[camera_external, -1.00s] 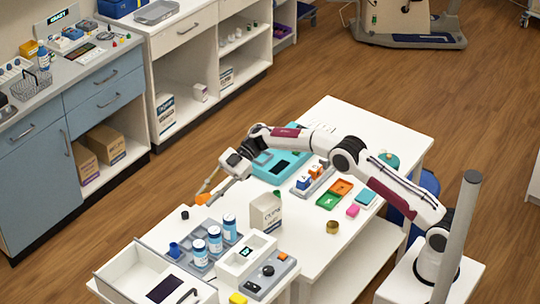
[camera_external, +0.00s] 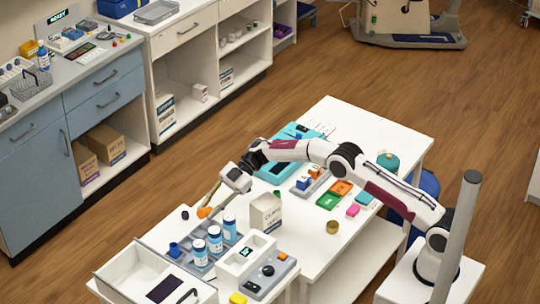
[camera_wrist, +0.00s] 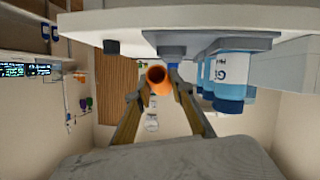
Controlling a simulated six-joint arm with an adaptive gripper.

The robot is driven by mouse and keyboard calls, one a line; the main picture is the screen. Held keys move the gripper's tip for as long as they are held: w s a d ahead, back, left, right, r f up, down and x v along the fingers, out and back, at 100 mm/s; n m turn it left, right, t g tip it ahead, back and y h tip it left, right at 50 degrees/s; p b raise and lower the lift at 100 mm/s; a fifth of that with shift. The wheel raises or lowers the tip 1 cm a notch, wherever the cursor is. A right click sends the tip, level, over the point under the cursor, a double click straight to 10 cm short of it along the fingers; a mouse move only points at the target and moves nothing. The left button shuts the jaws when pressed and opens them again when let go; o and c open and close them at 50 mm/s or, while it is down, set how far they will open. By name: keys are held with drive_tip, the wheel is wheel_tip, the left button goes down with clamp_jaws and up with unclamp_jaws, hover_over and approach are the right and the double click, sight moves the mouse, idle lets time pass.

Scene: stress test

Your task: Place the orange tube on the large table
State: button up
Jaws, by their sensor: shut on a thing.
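The orange tube (camera_external: 204,212) is at the end of my gripper (camera_external: 207,205), near the far left edge of the white large table (camera_external: 365,125). In the wrist view, the open round end of the orange tube (camera_wrist: 158,76) shows between the two fingertips of my gripper (camera_wrist: 158,88), which are shut on it. The tube is low, close to the tabletop; I cannot tell whether it touches it. The fingers hide part of its sides.
White and blue bottles (camera_external: 215,240) stand in a grey rack just in front of the tube. A small black piece (camera_external: 185,215) is to its left. A white carton (camera_external: 266,212) stands to the right. A teal case (camera_external: 275,168) lies behind.

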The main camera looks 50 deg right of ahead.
drive_tip(key=shift+f, duration=1.45)
drive_tip(key=shift+f, duration=0.2)
drive_tip(key=o, duration=1)
drive_tip(key=shift+d, duration=0.1)
drive_tip(key=shift+v, duration=0.9)
drive_tip(key=shift+f+v, duration=0.15)
drive_tip(key=shift+v, duration=1.3)
drive_tip(key=shift+f+v, duration=0.1)
drive_tip(key=shift+v, duration=1.4)
drive_tip(key=shift+s, duration=0.15)
